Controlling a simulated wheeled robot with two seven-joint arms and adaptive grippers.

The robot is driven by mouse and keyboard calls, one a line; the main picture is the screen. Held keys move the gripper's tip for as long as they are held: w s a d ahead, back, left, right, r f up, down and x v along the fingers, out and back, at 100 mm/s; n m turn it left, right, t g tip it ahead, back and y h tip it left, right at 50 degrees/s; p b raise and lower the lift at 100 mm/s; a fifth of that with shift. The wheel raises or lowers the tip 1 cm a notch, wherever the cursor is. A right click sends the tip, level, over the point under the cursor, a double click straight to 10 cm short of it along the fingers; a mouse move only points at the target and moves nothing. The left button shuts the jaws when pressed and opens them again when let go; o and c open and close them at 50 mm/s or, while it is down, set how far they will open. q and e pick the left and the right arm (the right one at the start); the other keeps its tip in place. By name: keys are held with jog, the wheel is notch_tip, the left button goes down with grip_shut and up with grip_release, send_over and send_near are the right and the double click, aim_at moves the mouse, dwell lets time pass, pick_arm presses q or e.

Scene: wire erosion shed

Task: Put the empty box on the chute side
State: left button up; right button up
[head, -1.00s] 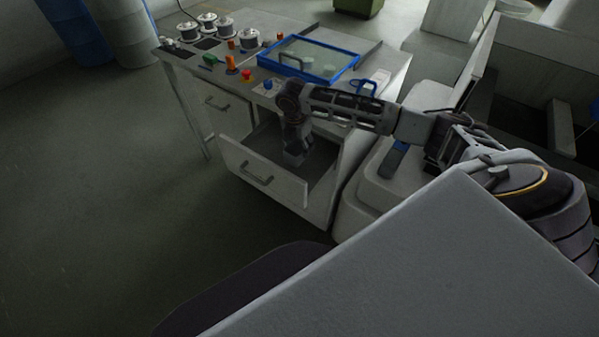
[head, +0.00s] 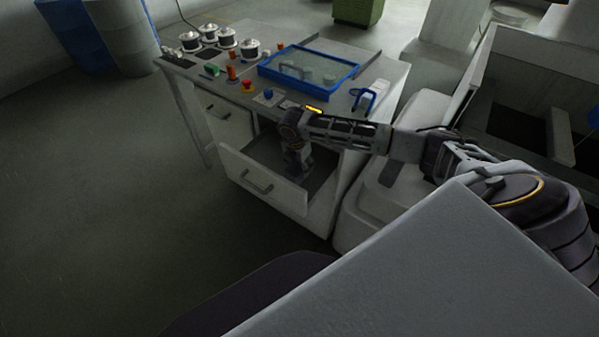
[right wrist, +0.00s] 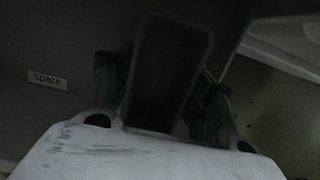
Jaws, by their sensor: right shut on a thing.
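An empty-looking grey open-topped box (right wrist: 168,72) shows between the two fingers of my right gripper (right wrist: 160,90) in the right wrist view. The gripper is shut on it. In the head view my right gripper (head: 298,168) points down into an open drawer (head: 262,178) of a grey cabinet. The box cannot be made out there. A label reading "spare" (right wrist: 47,80) is on the surface left of the box in the right wrist view. I cannot make out a chute for sure. My left gripper is not in view.
The cabinet top holds a blue-framed glass-topped case (head: 308,70), several silver spools (head: 222,38), coloured buttons (head: 247,85) and a blue handle (head: 364,98). A pale machine (head: 388,190) stands close right of the drawer.

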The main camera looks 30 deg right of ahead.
aim_at(299, 173)
jog(key=shift+f, duration=1.85)
jog(key=o, duration=1.1)
jog(key=shift+f, duration=0.1)
jog(key=shift+r, duration=0.25)
jog(key=r, duration=0.4)
jog(key=a+r, duration=0.1)
jog(key=r, duration=0.1)
jog(key=shift+s+r, duration=0.1)
jog(key=shift+s, duration=0.05)
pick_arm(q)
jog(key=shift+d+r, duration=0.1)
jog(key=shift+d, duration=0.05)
pick_arm(e)
jog(key=shift+s+a+r, duration=0.1)
jog(key=shift+a+r, duration=0.05)
jog(key=shift+r, duration=1.2)
jog(key=shift+s+a+r, duration=0.1)
jog(key=shift+a+r, duration=0.05)
jog(key=shift+r, duration=1.2)
